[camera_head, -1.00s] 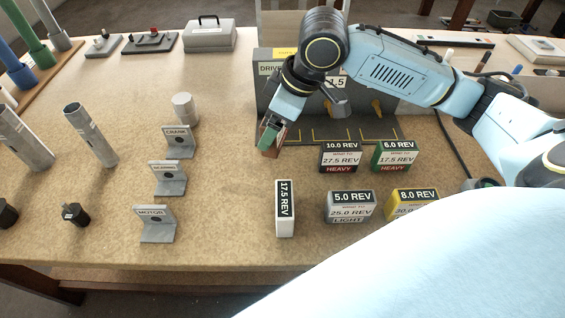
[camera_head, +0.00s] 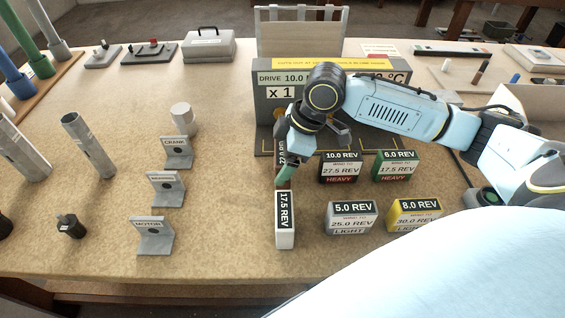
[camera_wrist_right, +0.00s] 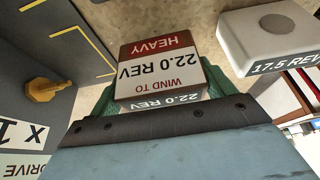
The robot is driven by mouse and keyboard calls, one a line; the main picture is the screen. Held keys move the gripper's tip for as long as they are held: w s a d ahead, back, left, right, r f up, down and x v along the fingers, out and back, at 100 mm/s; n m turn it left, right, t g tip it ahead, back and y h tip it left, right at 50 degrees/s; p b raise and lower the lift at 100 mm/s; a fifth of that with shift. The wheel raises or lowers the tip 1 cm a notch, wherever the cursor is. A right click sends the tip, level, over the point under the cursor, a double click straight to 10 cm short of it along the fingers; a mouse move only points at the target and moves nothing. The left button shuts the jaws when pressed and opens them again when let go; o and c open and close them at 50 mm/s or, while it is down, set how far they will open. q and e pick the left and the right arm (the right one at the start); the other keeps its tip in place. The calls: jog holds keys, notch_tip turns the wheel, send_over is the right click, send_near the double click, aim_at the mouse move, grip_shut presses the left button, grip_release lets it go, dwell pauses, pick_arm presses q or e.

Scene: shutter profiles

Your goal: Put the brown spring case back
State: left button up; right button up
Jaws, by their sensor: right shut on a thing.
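The brown spring case (camera_head: 282,152) is labelled 22.0 REV and shows narrowly behind my gripper, above the white 17.5 REV case (camera_head: 285,220) in the picture. In the right wrist view the brown case (camera_wrist_right: 158,72) reads 22.0 REV, WIND TO and HEAVY. My right gripper (camera_head: 289,172) is shut on it, with green fingers on both sides. I cannot tell whether the case touches the table. My left gripper is not in view.
Black 10.0 REV (camera_head: 341,167), green 6.0 REV (camera_head: 396,165), grey 5.0 REV (camera_head: 352,217) and yellow 8.0 REV (camera_head: 413,215) cases stand to the right. The drive unit (camera_head: 290,95) is behind. Grey brackets (camera_head: 166,189) stand left, with bare table between.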

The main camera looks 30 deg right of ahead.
jog(key=shift+f, duration=0.7)
jog(key=o, duration=1.1)
jog(key=shift+f, duration=0.15)
jog(key=shift+o, duration=0.2)
